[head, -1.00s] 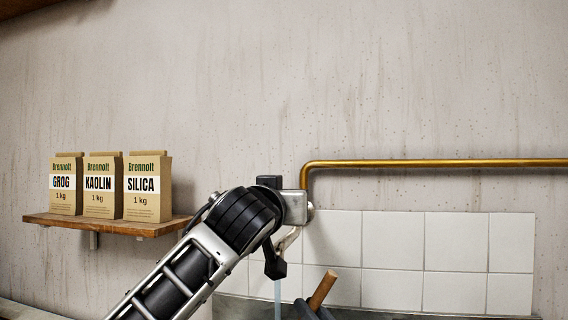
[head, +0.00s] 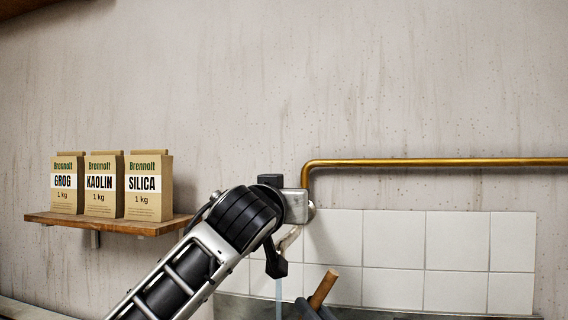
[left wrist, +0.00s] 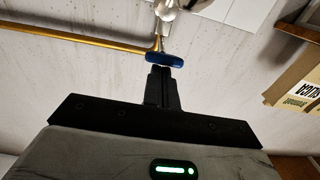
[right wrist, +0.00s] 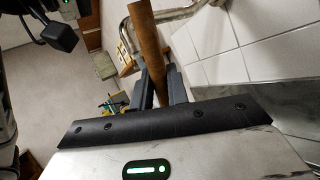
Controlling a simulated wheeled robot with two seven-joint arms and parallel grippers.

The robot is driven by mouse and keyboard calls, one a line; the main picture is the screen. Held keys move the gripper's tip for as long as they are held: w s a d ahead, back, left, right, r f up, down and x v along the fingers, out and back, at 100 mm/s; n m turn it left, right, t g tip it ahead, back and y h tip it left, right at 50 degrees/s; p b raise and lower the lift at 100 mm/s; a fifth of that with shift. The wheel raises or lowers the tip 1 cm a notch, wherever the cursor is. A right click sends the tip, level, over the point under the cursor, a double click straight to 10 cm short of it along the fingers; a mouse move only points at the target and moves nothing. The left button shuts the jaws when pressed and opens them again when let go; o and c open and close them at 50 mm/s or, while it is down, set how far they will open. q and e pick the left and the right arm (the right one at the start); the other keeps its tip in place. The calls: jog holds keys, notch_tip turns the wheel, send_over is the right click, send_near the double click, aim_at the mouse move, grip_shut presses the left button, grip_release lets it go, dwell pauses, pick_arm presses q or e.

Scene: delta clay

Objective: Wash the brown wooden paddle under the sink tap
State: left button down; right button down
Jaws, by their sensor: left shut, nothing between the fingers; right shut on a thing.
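The brown wooden paddle shows as a round stick end (head: 323,288) low in the head view. It also shows in the right wrist view (right wrist: 148,45). My right gripper (right wrist: 157,82) is shut on it, and the stick tilts up out of the fingers. The rest of the paddle is hidden. Water (head: 278,300) runs down just left of the paddle in the head view; I cannot tell if it touches the paddle. My left gripper (left wrist: 162,72) is shut and empty, its fingertips at the tap's blue handle (left wrist: 165,58). In the head view my left arm hides much of the tap.
A brass pipe (head: 430,163) runs along the wall above white tiles (head: 455,250). A wooden shelf (head: 110,224) at left holds paper bags of grog (head: 67,185), kaolin (head: 103,185) and silica (head: 149,188). The basin is below the head view's edge.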

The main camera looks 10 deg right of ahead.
jog(key=shift+w+f, duration=0.1)
jog(key=shift+w, duration=0.05)
pick_arm(q)
jog(key=s+a+r, duration=0.2)
jog(key=s+a, duration=0.2)
jog(key=s, duration=0.6)
jog(key=shift+s+a+r, duration=0.2)
jog(key=shift+s+r, duration=0.05)
jog(key=shift+r, duration=0.05)
dwell(0.4)
